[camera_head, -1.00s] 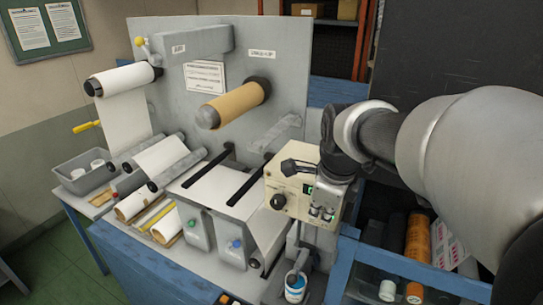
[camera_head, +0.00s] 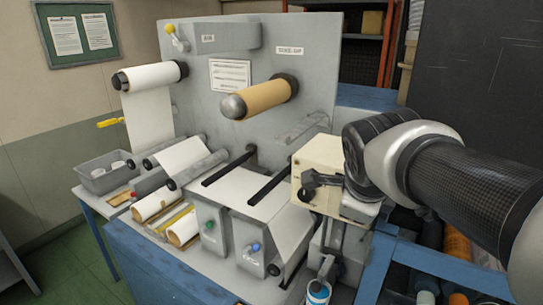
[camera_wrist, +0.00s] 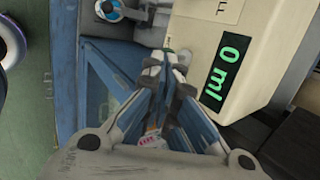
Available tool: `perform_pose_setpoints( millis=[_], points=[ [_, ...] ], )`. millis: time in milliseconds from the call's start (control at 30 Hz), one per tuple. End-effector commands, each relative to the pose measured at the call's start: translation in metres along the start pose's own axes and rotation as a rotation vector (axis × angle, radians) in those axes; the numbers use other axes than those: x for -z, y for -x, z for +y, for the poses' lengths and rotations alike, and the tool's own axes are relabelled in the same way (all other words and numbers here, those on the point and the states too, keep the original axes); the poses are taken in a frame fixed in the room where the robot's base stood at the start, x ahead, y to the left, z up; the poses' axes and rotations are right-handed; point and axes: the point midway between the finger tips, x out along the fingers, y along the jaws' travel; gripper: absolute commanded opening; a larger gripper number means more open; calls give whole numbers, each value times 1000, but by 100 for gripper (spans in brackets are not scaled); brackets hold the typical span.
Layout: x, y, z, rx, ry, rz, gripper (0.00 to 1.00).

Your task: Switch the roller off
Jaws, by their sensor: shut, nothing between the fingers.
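My gripper (camera_wrist: 165,68) is shut and empty in the wrist view, its fingertips together beside the beige control box (camera_wrist: 200,40). The brown roll (camera_head: 262,98) and white roll (camera_head: 150,76) sit on the upright panel. I cannot tell which control is the roller switch.
A blue-and-white can (camera_head: 318,292) is below the box. Blue frame rails (camera_head: 420,262) lie right of it. A grey tray (camera_head: 106,173) is at left.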

Motion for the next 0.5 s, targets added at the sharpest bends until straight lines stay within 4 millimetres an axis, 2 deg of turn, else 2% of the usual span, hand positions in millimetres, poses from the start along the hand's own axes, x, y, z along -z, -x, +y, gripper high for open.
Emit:
perform_pose_setpoints(
  millis=[133, 500],
  points=[
    [0, -6, 8, 64, 12, -2, 0],
    [1, -7, 11, 56, 9, 0, 0]
  ],
)
